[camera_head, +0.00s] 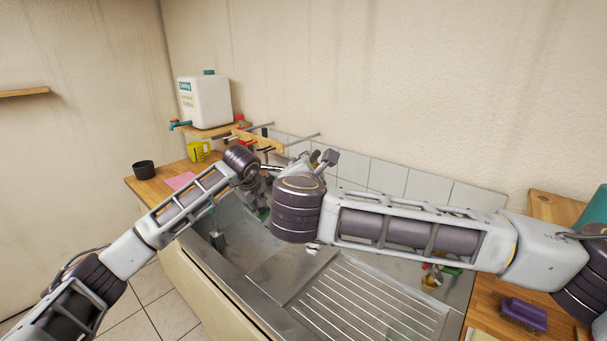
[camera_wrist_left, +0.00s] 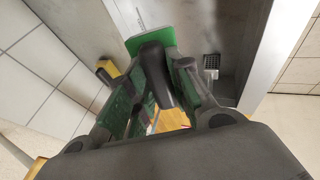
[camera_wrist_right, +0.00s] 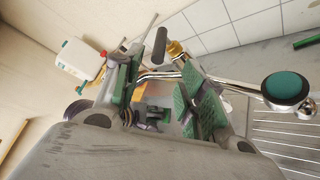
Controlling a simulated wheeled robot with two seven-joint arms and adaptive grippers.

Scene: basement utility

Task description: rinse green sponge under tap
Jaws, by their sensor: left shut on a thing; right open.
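The green sponge (camera_wrist_left: 152,36) shows in the left wrist view as a bright green slab with rounded corners. My left gripper (camera_wrist_left: 168,66) is shut on it, and the sponge sticks out past the fingertips over the grey metal sink. A dark rounded piece covers part of it. In the head view my left gripper (camera_head: 263,205) is low over the basin, mostly hidden by my arms. The chrome tap (camera_wrist_right: 245,85) with a green-topped round end shows in the right wrist view. My right gripper (camera_wrist_right: 163,75) is open, its fingers spread near the tap's pipework; contact cannot be told.
The ribbed steel drainboard (camera_head: 365,305) lies right of the basin. A white water container (camera_head: 205,102), yellow mug (camera_head: 197,151) and black cup (camera_head: 144,170) stand back left. A purple brush (camera_head: 523,313) lies on the right counter. My right forearm crosses above the sink.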

